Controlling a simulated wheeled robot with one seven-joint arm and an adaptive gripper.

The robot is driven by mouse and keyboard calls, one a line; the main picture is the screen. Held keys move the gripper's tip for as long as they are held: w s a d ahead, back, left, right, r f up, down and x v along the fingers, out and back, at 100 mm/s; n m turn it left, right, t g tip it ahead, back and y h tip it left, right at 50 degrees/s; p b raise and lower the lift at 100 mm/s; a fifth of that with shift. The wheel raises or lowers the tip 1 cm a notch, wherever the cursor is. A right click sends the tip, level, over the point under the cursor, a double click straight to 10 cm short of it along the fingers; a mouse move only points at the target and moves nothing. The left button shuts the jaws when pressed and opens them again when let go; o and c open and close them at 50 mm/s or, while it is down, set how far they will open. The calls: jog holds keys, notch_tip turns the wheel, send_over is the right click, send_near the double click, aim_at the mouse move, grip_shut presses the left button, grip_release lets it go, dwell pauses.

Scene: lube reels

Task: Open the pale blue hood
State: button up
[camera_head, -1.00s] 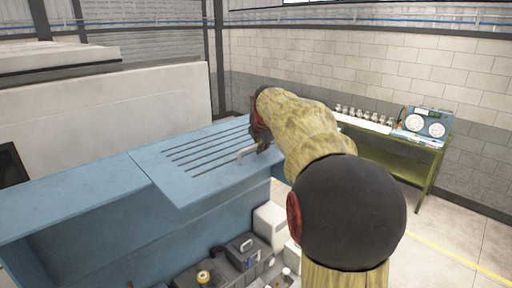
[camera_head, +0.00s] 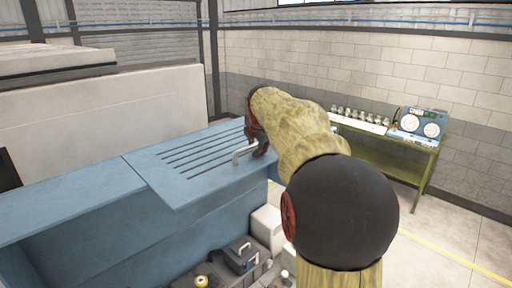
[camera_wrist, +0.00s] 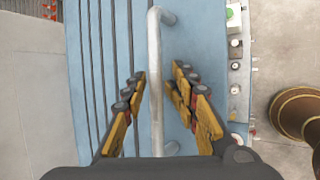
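The pale blue hood (camera_head: 180,180) is a slatted panel lying flat, about level with the blue top beside it. It also shows in the wrist view (camera_wrist: 205,60), with dark slots on its left. A light grey bar handle (camera_head: 241,154) stands up near its right end; in the wrist view the handle (camera_wrist: 155,75) runs lengthwise between my fingers. My gripper (camera_wrist: 156,82) is open, one yellow-and-black finger on each side of the bar, with gaps visible on both sides. In the head view my arm partly hides the gripper (camera_head: 257,143) at the handle.
Grey boxes and a toolbox (camera_head: 241,256) sit below the hood's front edge. A green bench (camera_head: 395,155) with small jars and a blue two-dial unit (camera_head: 421,123) stands by the back wall. Floor at the right (camera_head: 465,230) is clear.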

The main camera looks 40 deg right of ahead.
jog(key=v, duration=1.2)
jog(key=shift+c, duration=0.3)
